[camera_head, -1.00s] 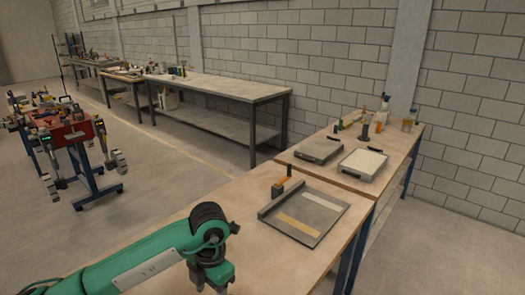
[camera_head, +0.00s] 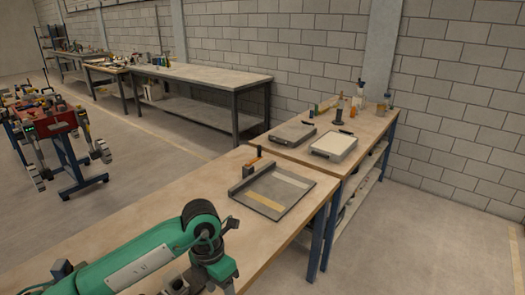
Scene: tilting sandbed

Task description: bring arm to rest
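A green jointed arm (camera_head: 140,252) with a pale label plate comes in from the lower left, in front of the wooden bench (camera_head: 150,205). Its black-capped elbow is bent, and the link beyond it points down out of the bottom edge. I cannot tell whether this arm is mine, and its far end is cut off. No gripper fingers of mine can be made out.
A shallow grey tray (camera_head: 245,203) with pale and yellow strips lies on the bench. A second bench behind it holds two flat devices (camera_head: 333,145) and several bottles. A red cart (camera_head: 58,128) stands left. Floor is clear at right.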

